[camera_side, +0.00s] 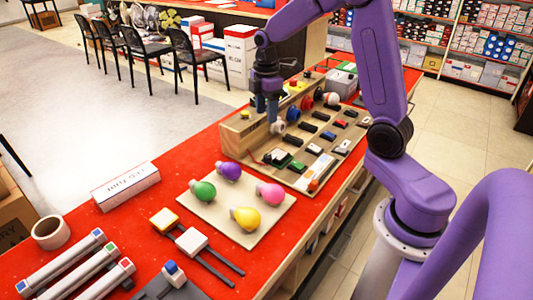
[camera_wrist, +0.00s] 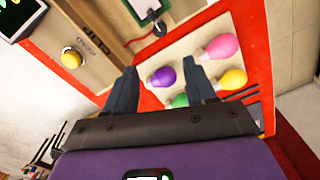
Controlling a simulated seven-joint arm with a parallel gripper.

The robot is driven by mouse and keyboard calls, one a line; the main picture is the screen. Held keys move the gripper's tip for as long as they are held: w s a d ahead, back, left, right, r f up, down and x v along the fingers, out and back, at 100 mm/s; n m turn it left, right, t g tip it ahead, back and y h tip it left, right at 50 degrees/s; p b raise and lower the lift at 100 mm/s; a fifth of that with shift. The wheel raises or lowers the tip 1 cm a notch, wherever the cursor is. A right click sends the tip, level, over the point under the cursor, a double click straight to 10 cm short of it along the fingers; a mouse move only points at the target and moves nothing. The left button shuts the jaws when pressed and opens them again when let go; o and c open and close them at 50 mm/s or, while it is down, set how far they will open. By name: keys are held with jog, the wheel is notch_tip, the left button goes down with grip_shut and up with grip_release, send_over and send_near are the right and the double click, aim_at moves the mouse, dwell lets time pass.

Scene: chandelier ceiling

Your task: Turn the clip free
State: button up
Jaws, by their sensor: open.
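My gripper (camera_side: 268,108) is above the left end of the wooden board (camera_side: 250,148), pointing down. In the wrist view its two fingers (camera_wrist: 163,72) are apart with nothing between them. A small white and green piece on a dark base (camera_side: 278,156) lies at the board's near left corner; it shows at the top edge of the wrist view (camera_wrist: 141,8), partly cut off, with a thin dark looped part beside it. It may be the clip, but I cannot tell for sure. A pale round knob (camera_side: 277,127) is just below the gripper in the side view.
A tan panel with four coloured bulbs (camera_side: 246,230) lies on the red table (camera_side: 150,208), left of the board. Several dark and coloured parts (camera_side: 315,148) fill the board. A white box (camera_side: 125,186) stands farther left.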

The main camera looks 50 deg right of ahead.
aim_at(267, 155)
notch_tip(267, 155, down, 16)
jog(key=shift+r, duration=0.15)
dwell(0.3)
grip_shut()
